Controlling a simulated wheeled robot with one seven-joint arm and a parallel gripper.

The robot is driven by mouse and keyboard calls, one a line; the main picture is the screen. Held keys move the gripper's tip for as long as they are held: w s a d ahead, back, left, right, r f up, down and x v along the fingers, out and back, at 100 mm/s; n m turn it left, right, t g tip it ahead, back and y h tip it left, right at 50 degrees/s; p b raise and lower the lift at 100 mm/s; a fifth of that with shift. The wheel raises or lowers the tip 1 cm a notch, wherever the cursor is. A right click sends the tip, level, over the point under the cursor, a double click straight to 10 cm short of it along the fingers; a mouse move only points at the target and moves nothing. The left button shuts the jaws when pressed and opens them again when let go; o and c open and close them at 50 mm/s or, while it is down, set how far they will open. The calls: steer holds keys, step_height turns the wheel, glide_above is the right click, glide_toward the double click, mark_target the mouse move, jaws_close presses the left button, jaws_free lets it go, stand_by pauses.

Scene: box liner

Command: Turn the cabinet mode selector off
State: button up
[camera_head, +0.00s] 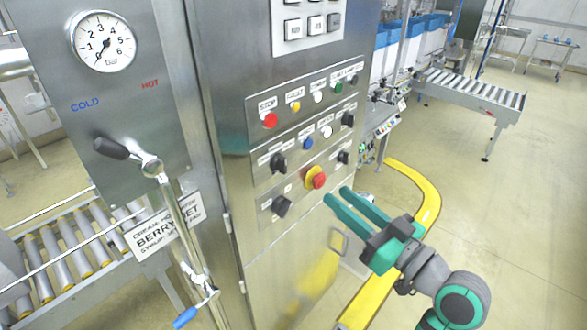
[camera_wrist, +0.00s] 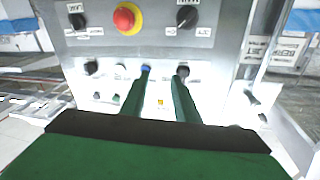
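The grey cabinet panel (camera_head: 262,225) carries several black rotary selectors; their small labels are unreadable, so I cannot tell which is the mode selector. One black selector (camera_head: 279,162) is at the left of the middle row, another (camera_head: 282,206) is lower left, and others (camera_head: 348,119) (camera_head: 344,157) are on the right. My gripper (camera_head: 337,195) is open and empty, its green fingers pointing at the panel from the lower right. In the wrist view, which shows the panel upside down, the fingertips (camera_wrist: 164,72) overlap a blue button (camera_wrist: 146,67) and a black selector (camera_wrist: 182,71); contact cannot be told.
A red emergency button on a yellow ring (camera_head: 316,178) sits between the lower selectors. A lever pipe (camera_head: 170,190) and pressure gauge (camera_head: 103,41) stand left. A yellow guard rail (camera_head: 425,185) runs beside my arm. Open floor lies to the right.

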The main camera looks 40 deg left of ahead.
mark_target(286, 165)
steer(key=s+r+n+g, duration=0.3)
steer(key=r+n+g, duration=0.1)
steer(key=r, duration=0.1)
steer(key=a, duration=1.1)
steer(key=shift+w+f, duration=0.2)
steer(key=shift+w, duration=0.15)
jaws_close()
